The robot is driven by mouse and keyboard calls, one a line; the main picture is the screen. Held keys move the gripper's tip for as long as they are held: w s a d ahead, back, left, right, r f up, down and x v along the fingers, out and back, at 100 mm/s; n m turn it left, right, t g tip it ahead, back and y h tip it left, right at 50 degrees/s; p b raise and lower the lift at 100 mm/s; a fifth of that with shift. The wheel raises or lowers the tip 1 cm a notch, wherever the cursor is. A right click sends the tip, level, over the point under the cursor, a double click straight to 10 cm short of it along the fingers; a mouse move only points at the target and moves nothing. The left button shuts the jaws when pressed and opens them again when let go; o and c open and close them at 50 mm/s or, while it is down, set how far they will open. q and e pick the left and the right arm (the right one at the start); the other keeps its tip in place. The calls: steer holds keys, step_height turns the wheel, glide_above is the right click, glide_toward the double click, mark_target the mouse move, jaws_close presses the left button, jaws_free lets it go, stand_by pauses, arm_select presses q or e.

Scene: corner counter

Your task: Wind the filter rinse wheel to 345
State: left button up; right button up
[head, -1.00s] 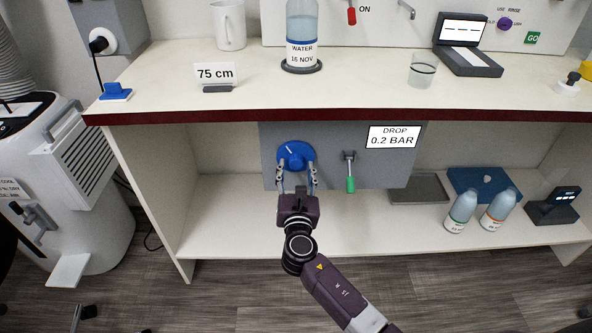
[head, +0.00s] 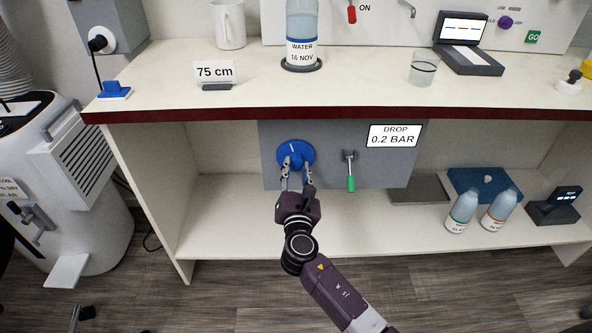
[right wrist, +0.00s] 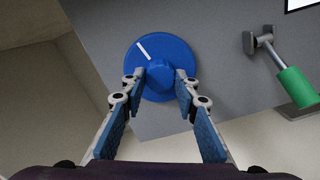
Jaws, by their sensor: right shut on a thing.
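The blue round wheel (head: 296,153) is on the grey panel under the counter. In the right wrist view the wheel (right wrist: 182,52) has a raised central hub and a white mark pointing to the upper left. My right gripper (head: 297,170) reaches up to it from below. In the right wrist view its fingertips (right wrist: 158,78) stand on either side of the hub, shut on it. I cannot read any number scale around the wheel. The fingers hide part of its lower edge. My left gripper is not in view.
A green-handled lever (head: 350,173) hangs just right of the wheel, and a sign (head: 393,136) reads "DROP 0.2 BAR". The counter edge (head: 340,113) runs above. Two bottles (head: 463,211) and a grey tray (head: 418,190) are on the shelf at right.

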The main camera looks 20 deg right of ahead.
steer(key=o, duration=1.1)
steer(key=shift+o, duration=0.2)
steer(key=shift+s, duration=0.1)
steer(key=v, duration=1.2)
